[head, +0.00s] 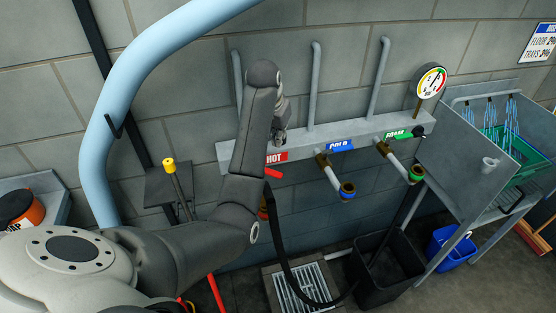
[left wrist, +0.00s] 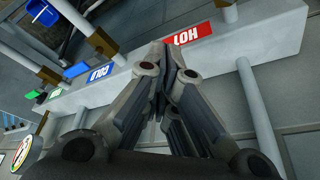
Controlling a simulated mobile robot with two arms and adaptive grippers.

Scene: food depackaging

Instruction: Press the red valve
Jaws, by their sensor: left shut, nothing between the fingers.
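The red valve handle (head: 273,173) sticks out below the red HOT label (head: 277,157) on the grey wall manifold. My left arm hides much of the hot outlet behind it. My left gripper (head: 281,136) is at the manifold, just above the HOT label, with its fingers together and empty. In the left wrist view the shut fingers (left wrist: 166,52) point toward the manifold beside the HOT label (left wrist: 190,39). Whether the fingers touch the manifold I cannot tell. My right gripper is not in view.
The blue COLD outlet (head: 347,190) and green FOAM outlet (head: 416,174) stick out to the right. A pressure gauge (head: 431,81) stands above. A black hose (head: 284,255) hangs below toward a floor grate. A black bin (head: 390,270) and blue bucket (head: 450,248) stand at right.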

